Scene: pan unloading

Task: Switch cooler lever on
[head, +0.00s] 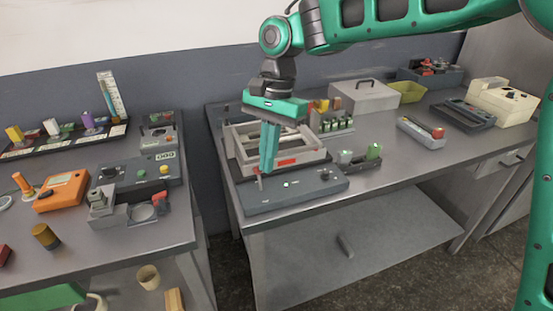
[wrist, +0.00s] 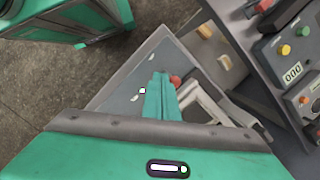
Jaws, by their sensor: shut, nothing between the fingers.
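The cooler is a grey unit on the right bench, with a sloped front panel (head: 300,195) and a pale open frame (head: 315,155) behind it. A small thin lever (head: 259,181) stands at the panel's left part, partly hidden by my fingers. My gripper (head: 267,171) is shut and empty, pointing down right beside the lever. In the wrist view, a red rounded part (wrist: 175,80) is close to my fingertips (wrist: 161,76); I cannot tell whether they touch.
A black knob (head: 325,176) is at the panel's right. A small grey holder with a green piece (head: 374,151) stands to the right. Behind are a rack of vials (head: 333,125) and a grey lidded box (head: 365,96). The left bench holds an orange device (head: 62,192).

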